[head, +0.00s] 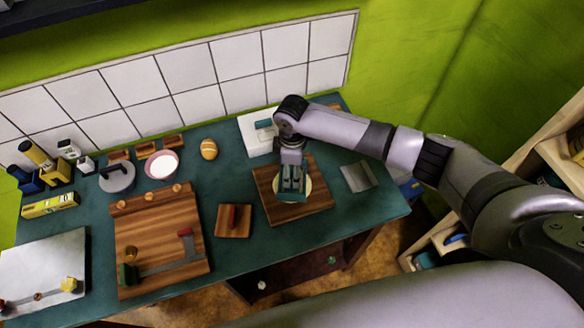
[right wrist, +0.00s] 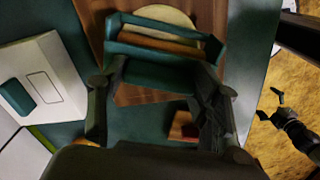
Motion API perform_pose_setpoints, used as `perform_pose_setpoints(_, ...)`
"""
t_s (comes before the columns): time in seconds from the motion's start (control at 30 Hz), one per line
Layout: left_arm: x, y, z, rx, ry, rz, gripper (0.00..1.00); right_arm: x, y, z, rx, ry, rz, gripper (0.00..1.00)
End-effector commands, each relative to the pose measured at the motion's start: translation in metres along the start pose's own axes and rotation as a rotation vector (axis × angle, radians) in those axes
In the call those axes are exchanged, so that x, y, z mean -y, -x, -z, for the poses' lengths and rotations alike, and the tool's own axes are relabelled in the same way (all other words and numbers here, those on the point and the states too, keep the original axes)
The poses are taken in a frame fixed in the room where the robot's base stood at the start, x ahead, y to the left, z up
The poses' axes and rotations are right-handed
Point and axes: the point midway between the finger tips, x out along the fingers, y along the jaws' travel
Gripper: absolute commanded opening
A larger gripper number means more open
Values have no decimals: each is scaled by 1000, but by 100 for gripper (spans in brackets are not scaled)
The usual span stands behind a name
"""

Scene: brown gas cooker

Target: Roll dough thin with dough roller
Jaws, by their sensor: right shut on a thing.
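My right gripper (head: 291,186) is shut on the dough roller (head: 291,195), which has a teal frame. In the right wrist view the roller (right wrist: 160,42) shows its wooden cylinder, held across the picture between my fingers. The pale, round, flat dough (head: 307,185) lies on a wooden board (head: 322,200) right under the roller. Part of the dough (right wrist: 168,14) shows past the roller in the right wrist view. Whether the roller touches the dough is hard to tell. My left gripper (right wrist: 271,103) seems to be the small dark one over the floor in the right wrist view.
A white box (head: 256,142) stands behind the board and a metal scraper (head: 358,177) lies to its right. A small board with a red handle (head: 233,219) and a large cutting board (head: 160,240) lie left. A bread roll (head: 208,149) and bowl (head: 162,164) are farther back.

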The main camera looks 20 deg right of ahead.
Motion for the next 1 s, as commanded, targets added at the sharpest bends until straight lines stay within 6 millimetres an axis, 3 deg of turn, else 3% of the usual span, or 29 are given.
perform_pose_setpoints(0.7, 0, 0, 0, 0, 0, 0, 100, -2, 60, 1, -4, -1, -4, 31)
perform_pose_setpoints(1.0, 0, 0, 0, 0, 0, 0, 100, -1, 69, 0, -2, -2, -3, 31)
